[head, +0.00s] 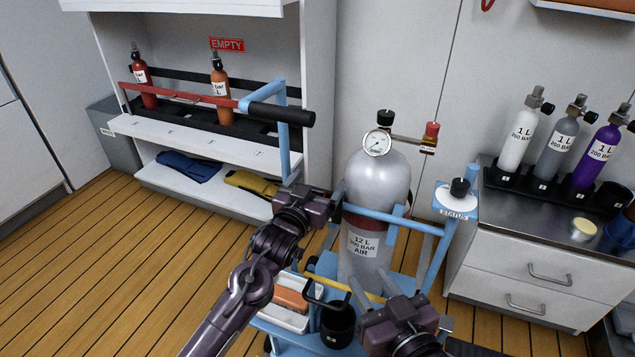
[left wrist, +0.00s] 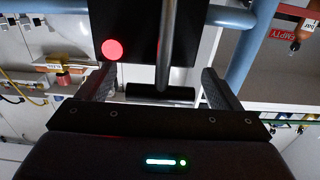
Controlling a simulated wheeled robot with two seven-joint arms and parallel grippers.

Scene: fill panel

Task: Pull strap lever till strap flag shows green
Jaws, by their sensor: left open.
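The strap lever (left wrist: 166,45) shows in the left wrist view as a grey rod with a black crossbar grip (left wrist: 160,95). The strap flag (left wrist: 112,49) is a round disc lit red on a black plate (left wrist: 140,25). My left gripper (left wrist: 160,84) is open, with the crossbar in the picture between its fingers; whether they touch it I cannot tell. In the head view my left gripper (head: 328,208) is beside the grey cylinder (head: 377,185), which has a dark red strap; the lever and flag are hidden there. My right gripper (head: 412,300) is low in front; its jaw opening is unclear.
The cylinder stands in a light-blue trolley (head: 290,330) with a black push handle (head: 282,114) and blue rails close to my left gripper. A white bin (head: 285,305) and black cup (head: 338,326) sit on the trolley. A counter with bottles is at right.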

